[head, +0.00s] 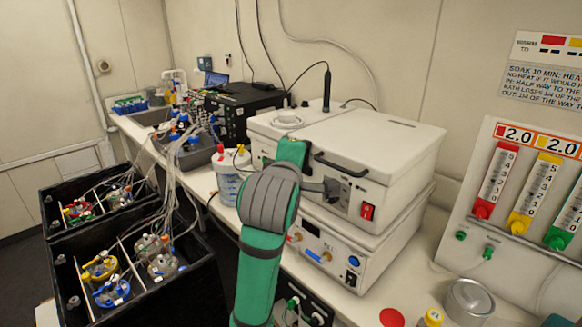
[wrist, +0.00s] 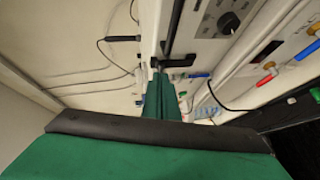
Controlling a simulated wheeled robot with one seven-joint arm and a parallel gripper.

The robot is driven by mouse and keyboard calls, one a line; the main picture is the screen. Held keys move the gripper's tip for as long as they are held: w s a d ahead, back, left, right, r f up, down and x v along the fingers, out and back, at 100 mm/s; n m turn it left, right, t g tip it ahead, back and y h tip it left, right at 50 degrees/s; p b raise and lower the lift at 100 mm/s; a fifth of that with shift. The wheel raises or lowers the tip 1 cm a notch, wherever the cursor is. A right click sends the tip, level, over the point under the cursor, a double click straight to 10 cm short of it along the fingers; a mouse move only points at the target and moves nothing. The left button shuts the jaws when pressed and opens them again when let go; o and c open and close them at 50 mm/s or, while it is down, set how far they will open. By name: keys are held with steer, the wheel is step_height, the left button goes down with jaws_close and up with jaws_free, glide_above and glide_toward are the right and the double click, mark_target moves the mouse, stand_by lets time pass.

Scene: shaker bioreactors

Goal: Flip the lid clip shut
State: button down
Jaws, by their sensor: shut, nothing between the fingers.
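The white shaker box (head: 395,150) has its lid down, with a black handle (head: 340,165) on the front edge; the handle also shows in the wrist view (wrist: 172,25). A small dark piece (wrist: 180,62) on the box front, in the wrist view, looks like the lid clip; I cannot tell whether it is flipped up or down. My green arm crosses the head view in front of the box. My gripper (wrist: 157,68) is shut and empty, close beside the dark piece; I cannot tell if they touch. In the head view my arm partly hides the box's left front.
A second white unit (head: 345,262) with a display stands below. A metal pot (head: 467,301) and yellow-capped vial (head: 431,318) sit at the right front.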

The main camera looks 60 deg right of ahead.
steer(key=s+a+r, duration=0.4)
steer(key=a+r, duration=0.1)
steer(key=a, duration=0.3)
steer(key=shift+s+a, duration=0.3)
steer(key=shift+s, duration=0.1)
steer(key=shift+w, duration=0.1)
